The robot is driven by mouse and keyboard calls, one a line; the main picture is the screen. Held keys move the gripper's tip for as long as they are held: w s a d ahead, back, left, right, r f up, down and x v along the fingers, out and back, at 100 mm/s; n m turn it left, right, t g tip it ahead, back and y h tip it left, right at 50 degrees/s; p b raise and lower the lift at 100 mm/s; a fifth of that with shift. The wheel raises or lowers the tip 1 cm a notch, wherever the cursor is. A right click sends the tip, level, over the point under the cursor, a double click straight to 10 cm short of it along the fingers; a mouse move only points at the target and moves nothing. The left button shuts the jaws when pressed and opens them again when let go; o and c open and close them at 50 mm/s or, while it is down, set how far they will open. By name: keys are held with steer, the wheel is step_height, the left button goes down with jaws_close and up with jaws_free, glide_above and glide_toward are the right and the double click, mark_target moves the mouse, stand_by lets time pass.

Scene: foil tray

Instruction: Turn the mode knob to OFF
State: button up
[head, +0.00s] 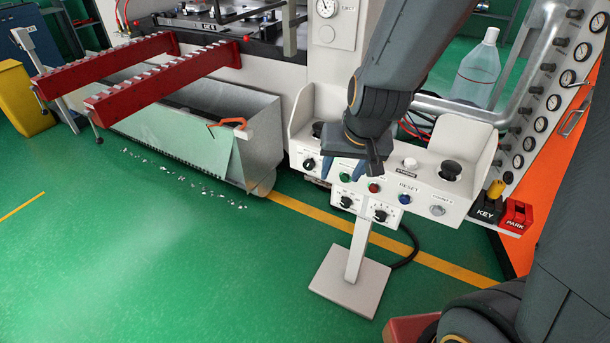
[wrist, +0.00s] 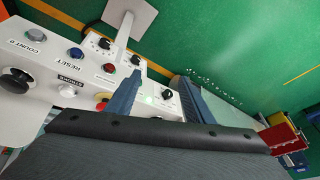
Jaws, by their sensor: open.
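A white control pedestal (head: 435,190) carries three black rotary knobs with white pointer marks. One knob (head: 309,163) is at the left end of the upper panel; it also shows in the wrist view (wrist: 168,94). Two more, a left lower knob (head: 346,202) and a right lower knob (head: 380,215), are on the lower box. Their labels are too small to read, so I cannot tell which is the mode knob or its setting. My gripper (head: 346,168) is open and empty, its blue fingers over the panel, right of the upper knob. In the wrist view, the fingers (wrist: 160,76) straddle part of the panel.
Green (head: 346,177), red (head: 374,187) and blue (head: 404,198) buttons sit near my fingers. A black mushroom-shaped control (head: 450,170) is at the panel's right. A metal trough (head: 190,125) stands left; a clear bottle (head: 477,70) stands behind. The green floor in front is open.

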steer(key=w+a+f+m+t+h+b, duration=0.1)
steer(key=w+a+f+t+b, duration=0.1)
steer(key=w+a+f+b, duration=0.3)
steer(key=w+a+f+m+t+b, duration=0.15)
steer(key=w+f, duration=0.25)
steer(key=w, duration=0.4)
steer(key=m+t+h+b, duration=0.5)
steer(key=t+h+b, duration=0.2)
steer(key=h+b, duration=0.3)
glide_toward(307, 167)
steer(key=d, duration=0.1)
steer(key=shift+y, duration=0.3)
steer(key=x, duration=0.7)
steer(key=shift+w+r, duration=0.2)
steer(key=shift+w, duration=0.1)
steer(key=shift+a, duration=0.1)
steer(key=c, duration=1)
